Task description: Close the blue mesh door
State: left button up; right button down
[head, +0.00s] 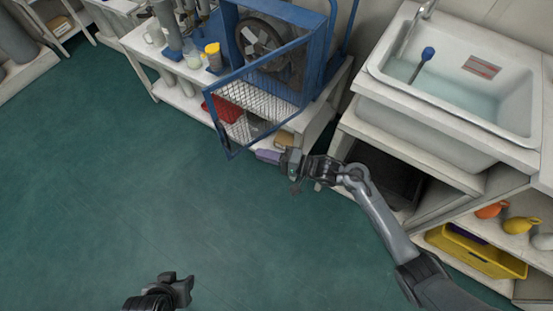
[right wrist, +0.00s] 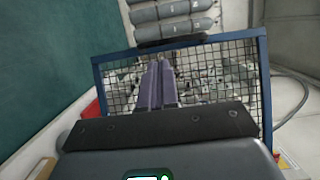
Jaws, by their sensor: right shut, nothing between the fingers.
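The blue mesh door (head: 262,97) stands swung open from the blue cabinet (head: 318,50) at the top middle of the head view, its free edge out over the floor. My right gripper (head: 264,155) is shut and empty, just right of the door's lower part, with its fingers pointing left towards it. In the right wrist view, the shut purple fingers (right wrist: 156,85) appear in front of the door's mesh (right wrist: 215,75); I cannot tell if they touch it. My left gripper (head: 178,287) is at the bottom edge of the head view, far from the door; its jaw state is unclear.
A large fan wheel (head: 262,40) shows in the cabinet. A white bench (head: 150,52) with cups and a yellow-topped jar (head: 213,55) stands left of it. A sink (head: 455,80) and shelves with a yellow crate (head: 475,252) are at right. The green floor (head: 130,170) is clear.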

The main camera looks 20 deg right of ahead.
jog(key=b+x, duration=0.3)
jog(key=x, duration=0.5)
jog(key=shift+w+r, duration=0.1)
